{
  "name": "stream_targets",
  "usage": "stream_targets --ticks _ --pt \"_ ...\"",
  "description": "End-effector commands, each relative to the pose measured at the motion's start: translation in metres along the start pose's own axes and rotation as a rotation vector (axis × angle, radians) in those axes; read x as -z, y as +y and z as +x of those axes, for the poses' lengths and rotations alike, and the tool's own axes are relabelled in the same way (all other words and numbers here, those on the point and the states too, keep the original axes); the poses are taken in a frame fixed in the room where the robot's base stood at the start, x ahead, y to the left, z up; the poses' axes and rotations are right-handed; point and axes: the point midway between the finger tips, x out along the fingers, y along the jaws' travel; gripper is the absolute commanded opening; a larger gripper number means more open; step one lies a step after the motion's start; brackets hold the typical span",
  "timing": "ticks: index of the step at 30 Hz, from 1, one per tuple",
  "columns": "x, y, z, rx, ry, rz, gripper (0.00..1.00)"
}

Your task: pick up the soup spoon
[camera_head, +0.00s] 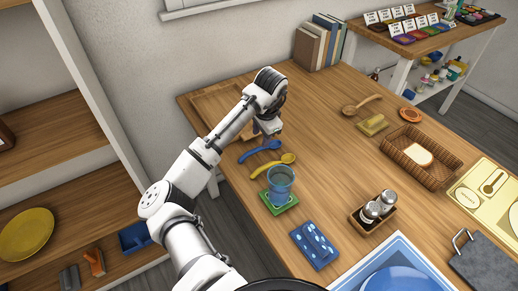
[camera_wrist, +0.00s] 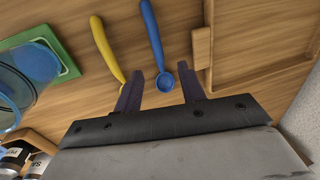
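A blue spoon (camera_head: 260,150) and a yellow spoon (camera_head: 270,165) lie side by side on the wooden table; I cannot tell which one is the soup spoon. A wooden spoon (camera_head: 362,104) lies farther back to the right. My gripper (camera_head: 268,133) is above the table beside the blue spoon. In the wrist view my gripper (camera_wrist: 162,82) is open and empty. The bowl of the blue spoon (camera_wrist: 164,81) shows between its fingertips. The yellow spoon (camera_wrist: 105,45) is to the left, its lower end partly hidden by the left finger.
A blue cup (camera_head: 280,183) stands on a green coaster (camera_head: 278,206) near the spoons. A wooden tray (camera_head: 207,101) lies by the wall edge, partly behind my arm. Shakers (camera_head: 371,211), a basket (camera_head: 398,164) and a blue patterned item (camera_head: 314,246) stand rightward. Mid-table is clear.

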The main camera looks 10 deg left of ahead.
Motion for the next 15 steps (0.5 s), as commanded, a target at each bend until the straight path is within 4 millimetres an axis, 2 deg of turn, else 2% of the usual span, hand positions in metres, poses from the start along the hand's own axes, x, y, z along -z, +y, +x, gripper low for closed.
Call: stream_targets --ticks 8,15 --pt "0.0 0.0 0.021 0.0 0.0 0.0 0.4" --pt "-0.001 0.002 0.056 0.0 -0.001 -0.001 0.4"
